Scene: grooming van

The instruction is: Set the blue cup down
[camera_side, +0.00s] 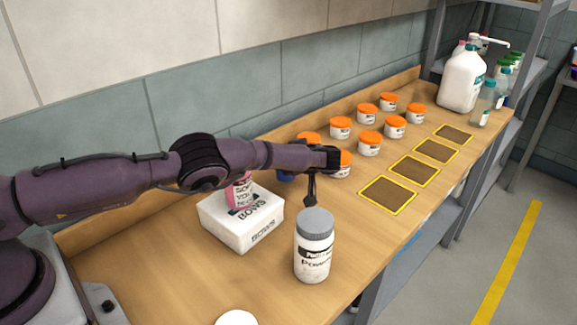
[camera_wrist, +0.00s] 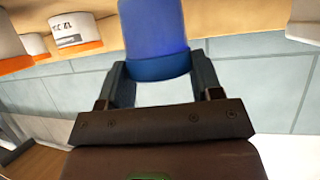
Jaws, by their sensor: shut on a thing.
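The blue cup (camera_wrist: 155,35) is between the two fingers of my gripper (camera_wrist: 158,78) in the wrist view, with a darker blue band at the end nearest the palm. My gripper is shut on it. In the side view my gripper (camera_side: 311,192) hangs over the wooden bench, behind the grey-lidded powder bottle. There only a small blue patch of the cup (camera_side: 286,177) shows, below my arm, which hides the rest. I cannot tell whether the cup touches the bench.
Several orange-lidded jars (camera_side: 369,144) stand along the bench, some close behind my gripper. A white box (camera_side: 240,222), a pink container (camera_side: 240,191) and a powder bottle (camera_side: 314,250) are nearer. Several yellow-edged brown squares (camera_side: 388,195) lie bare at right. A pump jug (camera_side: 461,82) stands at the far end.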

